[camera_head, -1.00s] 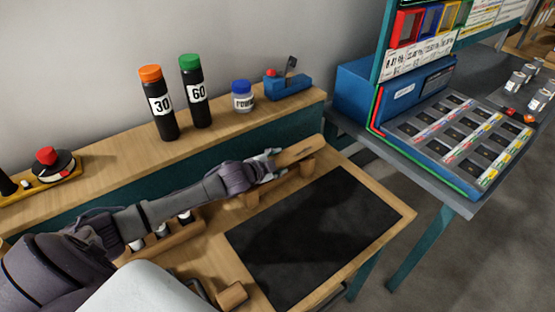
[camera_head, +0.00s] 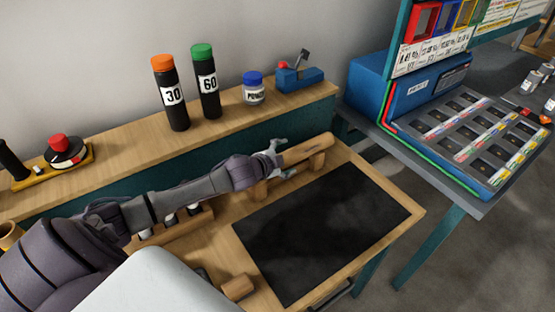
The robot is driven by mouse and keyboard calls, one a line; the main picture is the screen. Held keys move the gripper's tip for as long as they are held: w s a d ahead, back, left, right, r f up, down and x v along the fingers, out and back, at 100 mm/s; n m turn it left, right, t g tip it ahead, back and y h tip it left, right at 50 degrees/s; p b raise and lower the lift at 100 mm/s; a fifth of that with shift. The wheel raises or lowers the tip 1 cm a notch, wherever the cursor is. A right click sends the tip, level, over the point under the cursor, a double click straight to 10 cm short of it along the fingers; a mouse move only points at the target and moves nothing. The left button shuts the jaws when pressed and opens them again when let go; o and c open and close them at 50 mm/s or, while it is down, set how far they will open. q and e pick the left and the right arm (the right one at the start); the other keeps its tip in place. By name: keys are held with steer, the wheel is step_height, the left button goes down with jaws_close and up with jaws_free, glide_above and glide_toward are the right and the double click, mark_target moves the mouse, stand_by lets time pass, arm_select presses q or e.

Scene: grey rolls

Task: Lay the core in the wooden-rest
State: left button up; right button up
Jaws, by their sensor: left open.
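The core (camera_head: 309,149) is a tan-brown tube at the back of the workbench. It lies along the wooden-rest (camera_head: 317,164), with its right end over the rest's right upright. My left gripper (camera_head: 281,160) is open, with its pale fingers spread at the core's left end. The arm hides the core's far left part, and I cannot tell whether a finger touches it. The rest's left part shows below my wrist. My right gripper is not in view.
A black mat (camera_head: 320,232) lies clear in front of the rest. A shelf behind holds black bottles with orange (camera_head: 170,95) and green (camera_head: 206,85) caps, a blue-lidded jar (camera_head: 253,90) and a blue tool (camera_head: 299,78). A small wooden block (camera_head: 238,287) lies near the mat's left edge.

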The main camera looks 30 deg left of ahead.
arm_select(q)
steer(key=v, duration=1.1)
steer(key=shift+s, duration=0.15)
